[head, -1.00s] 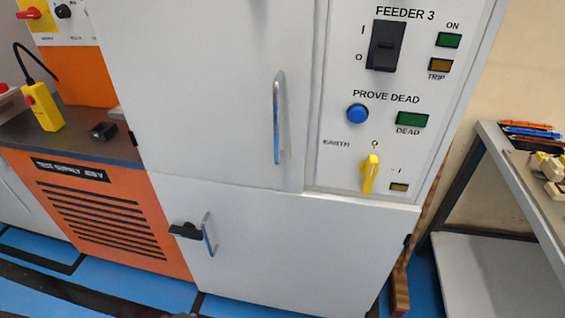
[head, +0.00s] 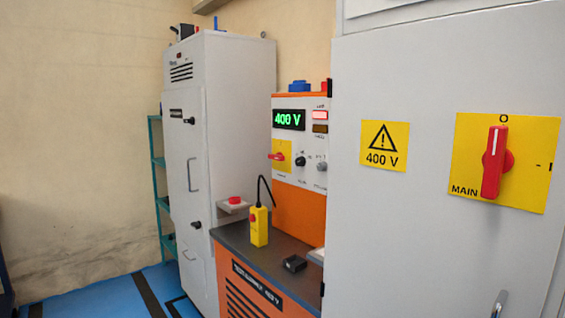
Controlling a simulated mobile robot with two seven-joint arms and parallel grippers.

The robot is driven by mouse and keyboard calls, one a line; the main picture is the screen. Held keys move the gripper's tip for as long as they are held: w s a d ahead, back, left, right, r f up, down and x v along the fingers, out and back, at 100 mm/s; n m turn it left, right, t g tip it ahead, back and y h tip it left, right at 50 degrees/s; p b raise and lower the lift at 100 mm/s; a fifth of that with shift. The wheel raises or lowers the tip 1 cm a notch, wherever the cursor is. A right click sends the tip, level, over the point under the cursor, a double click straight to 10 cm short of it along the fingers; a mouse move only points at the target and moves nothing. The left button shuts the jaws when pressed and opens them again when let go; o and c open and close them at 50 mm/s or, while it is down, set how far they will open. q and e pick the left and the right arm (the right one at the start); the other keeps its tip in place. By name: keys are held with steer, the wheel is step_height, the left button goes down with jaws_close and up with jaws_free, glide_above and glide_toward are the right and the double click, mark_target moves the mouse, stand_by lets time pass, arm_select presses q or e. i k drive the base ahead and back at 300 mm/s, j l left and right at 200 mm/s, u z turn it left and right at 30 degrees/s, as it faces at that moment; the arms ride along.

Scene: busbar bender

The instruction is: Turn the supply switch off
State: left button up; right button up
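The orange supply unit (head: 301,212) stands in the middle of the head view, with a grey panel on its upright. A red rotary switch (head: 277,157) sits on a yellow plate at the panel's left; its handle lies roughly level. The plate's markings are too small to read. The green display (head: 289,119) above it reads 400 V. A larger red switch (head: 493,162) marked MAIN is on the grey cabinet at right; its handle is upright, towards the O. Neither of my grippers is in view.
A yellow pendant (head: 259,226) on a black cable and a small black block (head: 294,264) are on the dark bench top. The large grey cabinet (head: 435,240) stands close at right. A tall grey cabinet (head: 235,100) stands left. Blue floor (head: 100,292) is clear at lower left.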

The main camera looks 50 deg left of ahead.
mark_target(279, 157)
steer(key=u, duration=1.6)
steer(key=z, duration=0.7)
steer(key=i+j+z, duration=0.1)
steer(key=j+z, duration=1.05)
steer(key=j, duration=0.3)
steer(key=j+z, duration=0.1)
steer(key=j, duration=0.4)
steer(key=k+j, duration=0.15)
steer(key=j, duration=0.35)
steer(key=k+j+z, duration=0.15)
steer(key=j, duration=0.35)
